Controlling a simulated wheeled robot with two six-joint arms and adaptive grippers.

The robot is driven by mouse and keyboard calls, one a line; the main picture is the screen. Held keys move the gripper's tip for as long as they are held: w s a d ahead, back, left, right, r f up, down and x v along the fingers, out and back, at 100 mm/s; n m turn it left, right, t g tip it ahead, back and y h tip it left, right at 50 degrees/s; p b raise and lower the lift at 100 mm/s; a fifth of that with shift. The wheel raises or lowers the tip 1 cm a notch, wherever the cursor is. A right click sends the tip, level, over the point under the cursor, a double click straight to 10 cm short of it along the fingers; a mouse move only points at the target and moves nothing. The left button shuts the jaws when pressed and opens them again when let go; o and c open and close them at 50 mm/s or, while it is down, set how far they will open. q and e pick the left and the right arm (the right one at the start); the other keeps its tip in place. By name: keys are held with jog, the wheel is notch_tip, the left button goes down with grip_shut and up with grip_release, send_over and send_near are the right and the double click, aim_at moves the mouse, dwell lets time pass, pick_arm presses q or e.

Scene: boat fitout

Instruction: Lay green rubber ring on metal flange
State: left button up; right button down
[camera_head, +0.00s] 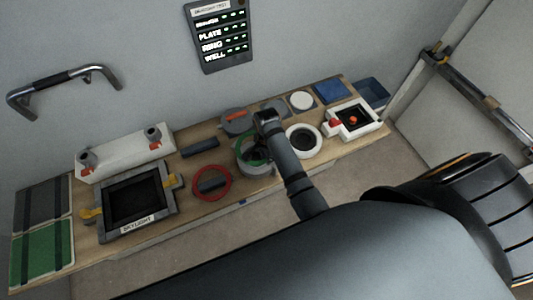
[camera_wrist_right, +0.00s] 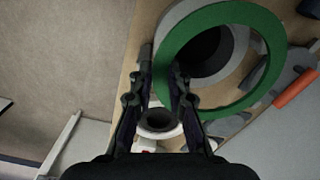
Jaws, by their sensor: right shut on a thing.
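The green rubber ring (camera_wrist_right: 225,12) is pinched at its left edge, in the wrist view, between the two fingers of my right gripper (camera_wrist_right: 163,68). Behind it is the grey metal flange (camera_wrist_right: 242,48) with a dark round hole. The ring overlaps the flange but looks off-centre from it in this view. I cannot tell whether they touch. In the head view my right gripper (camera_head: 262,150) is over the flange (camera_head: 256,170), and my arm hides part of both the ring and the flange. My left gripper is not in view.
A red ring (camera_head: 229,186) lies left of the flange on the wooden bench. A white round part (camera_head: 317,140) stands to the right. A skylight frame (camera_head: 165,224) is further left. A grey part with an orange handle (camera_head: 237,115) stands behind.

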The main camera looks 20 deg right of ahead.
aim_at(267, 169)
jog(key=shift+a+f, duration=0.1)
jog(key=shift+f, duration=1.8)
jog(key=shift+f+b, duration=0.55)
jog(key=shift+f, duration=0.8)
jog(key=shift+s, duration=0.15)
jog(key=shift+s+f, duration=0.15)
jog(key=shift+f, duration=0.1)
jog(key=c, duration=1.3)
grip_release()
jog(key=shift+o, duration=0.5)
jog(key=shift+f, duration=0.15)
jog(key=shift+w+r, duration=0.25)
jog(key=shift+r, duration=0.05)
notch_tip(267, 169, up, 12)
jog(key=shift+f, duration=0.1)
